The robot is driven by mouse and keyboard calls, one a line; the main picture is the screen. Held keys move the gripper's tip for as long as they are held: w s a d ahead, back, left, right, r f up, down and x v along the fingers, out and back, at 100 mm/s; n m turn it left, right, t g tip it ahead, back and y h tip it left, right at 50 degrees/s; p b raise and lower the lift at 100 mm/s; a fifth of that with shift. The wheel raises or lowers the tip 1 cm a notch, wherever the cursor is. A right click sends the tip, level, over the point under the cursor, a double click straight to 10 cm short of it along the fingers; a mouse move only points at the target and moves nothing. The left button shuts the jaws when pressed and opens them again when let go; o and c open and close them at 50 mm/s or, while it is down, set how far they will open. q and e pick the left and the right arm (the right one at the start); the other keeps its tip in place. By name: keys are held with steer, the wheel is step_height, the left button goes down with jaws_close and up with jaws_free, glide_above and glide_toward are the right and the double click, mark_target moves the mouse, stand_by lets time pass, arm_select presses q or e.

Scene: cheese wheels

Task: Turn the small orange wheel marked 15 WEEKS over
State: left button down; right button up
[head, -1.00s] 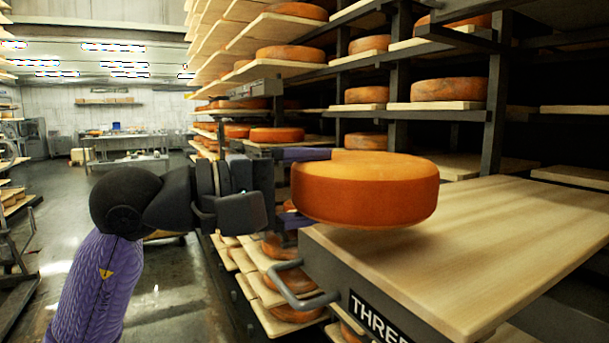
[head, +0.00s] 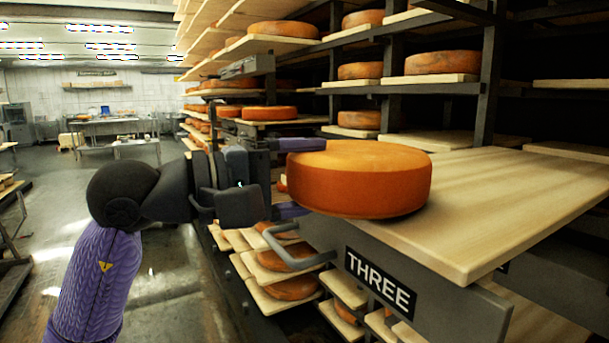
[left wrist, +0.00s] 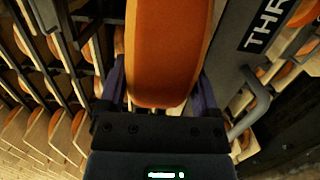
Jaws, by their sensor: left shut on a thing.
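An orange cheese wheel (head: 362,185) with a lighter top lies flat at the left end of a pale wooden board (head: 500,205), partly past the board's edge. I cannot tell whether it rests on the board or hangs just above it. No 15 WEEKS mark can be read. My left gripper (head: 292,178) comes in from the left and is shut on the wheel's near-left rim, one purple finger above and one below. In the left wrist view the wheel's orange side (left wrist: 163,55) stands between both fingers. My right gripper is not in view.
The board sits on a grey support with a THREE label (head: 380,281) and a metal handle (head: 290,252) close below my gripper. Racks of cheese wheels (head: 442,61) stand behind. The board's right part is clear. Open floor and a far table (head: 115,127) are at left.

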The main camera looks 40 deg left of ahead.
arm_select(q)
steer(key=shift+f, duration=0.15)
jaws_free()
steer(key=shift+s, duration=0.1)
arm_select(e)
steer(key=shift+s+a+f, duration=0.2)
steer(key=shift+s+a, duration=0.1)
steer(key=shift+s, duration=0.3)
